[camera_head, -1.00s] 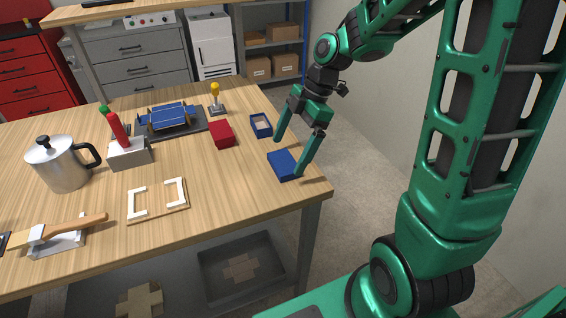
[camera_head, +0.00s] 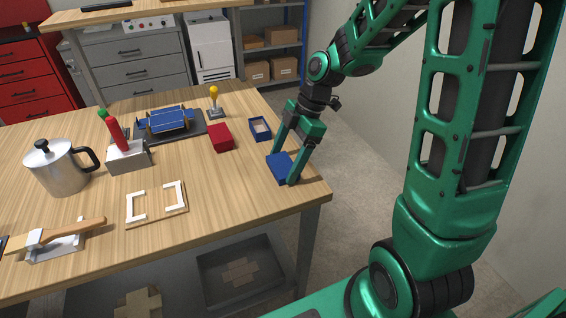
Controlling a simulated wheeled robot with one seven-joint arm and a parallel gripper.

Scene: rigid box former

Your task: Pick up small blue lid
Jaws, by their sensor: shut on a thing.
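The small blue lid (camera_head: 279,168) lies at the right end of the wooden table, near its corner. My gripper (camera_head: 284,168) reaches down over it with one finger on the far side and one on the near side. The fingers are shut on the lid. The lid looks level and at or very close to the tabletop; I cannot tell whether it is clear of it. The near finger hides part of its right side.
A small open blue box (camera_head: 260,129) and a red box (camera_head: 220,138) stand behind and left of the lid. A yellow-knobbed stand (camera_head: 214,101), a blue-panelled fixture (camera_head: 166,121), a white-cornered frame (camera_head: 156,204) and a metal pot (camera_head: 60,170) are farther left. The table's right edge is close.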

